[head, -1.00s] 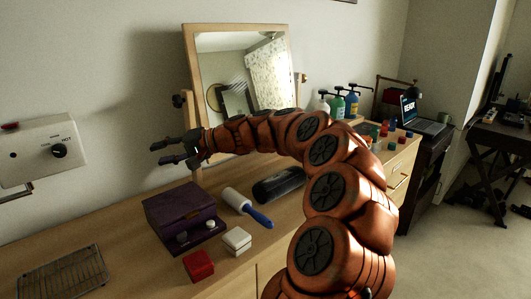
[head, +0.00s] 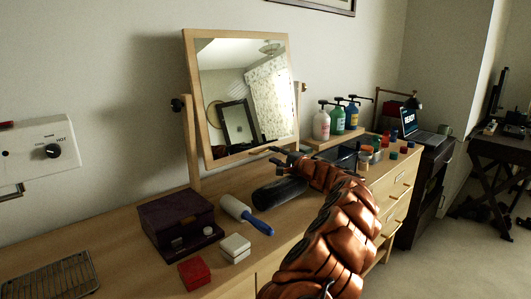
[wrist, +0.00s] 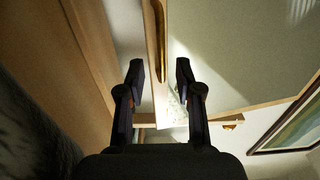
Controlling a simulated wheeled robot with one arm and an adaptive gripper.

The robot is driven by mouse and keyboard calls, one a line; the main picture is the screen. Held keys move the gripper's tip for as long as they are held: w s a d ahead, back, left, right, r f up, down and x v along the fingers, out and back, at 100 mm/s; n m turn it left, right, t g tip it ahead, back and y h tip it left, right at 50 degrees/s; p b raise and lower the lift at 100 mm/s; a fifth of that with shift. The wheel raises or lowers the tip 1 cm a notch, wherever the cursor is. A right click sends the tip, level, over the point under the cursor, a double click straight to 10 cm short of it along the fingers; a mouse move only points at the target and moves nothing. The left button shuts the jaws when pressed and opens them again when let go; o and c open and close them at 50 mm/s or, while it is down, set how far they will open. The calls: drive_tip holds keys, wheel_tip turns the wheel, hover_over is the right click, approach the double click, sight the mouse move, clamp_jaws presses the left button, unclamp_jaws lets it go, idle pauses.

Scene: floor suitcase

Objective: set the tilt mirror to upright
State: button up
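The tilt mirror (head: 192,75) stands on the wooden dresser, its wood-framed panel held between two side posts. In the head view its lower edge sits out from the left post (head: 192,150), so the panel looks tilted with its top leaning back. My gripper (head: 272,153) is at the panel's lower edge, right of its middle. In the wrist view my gripper (wrist: 160,75) is open, and the mirror's wooden frame bar (wrist: 154,95) lies in line with the gap between the fingers. I cannot tell whether either finger touches it.
Below the mirror are a purple box (head: 172,215), a lint roller (head: 245,215), a dark cylindrical object (head: 280,192), a white block (head: 235,247) and a red block (head: 196,271). Pump bottles (head: 337,120) stand to the right. A wire rack (head: 50,280) lies at front left.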

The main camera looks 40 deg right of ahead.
sight(266, 151)
drive_tip(key=shift+w+p, duration=0.3)
drive_tip(key=shift+w, duration=2.5)
clamp_jaws()
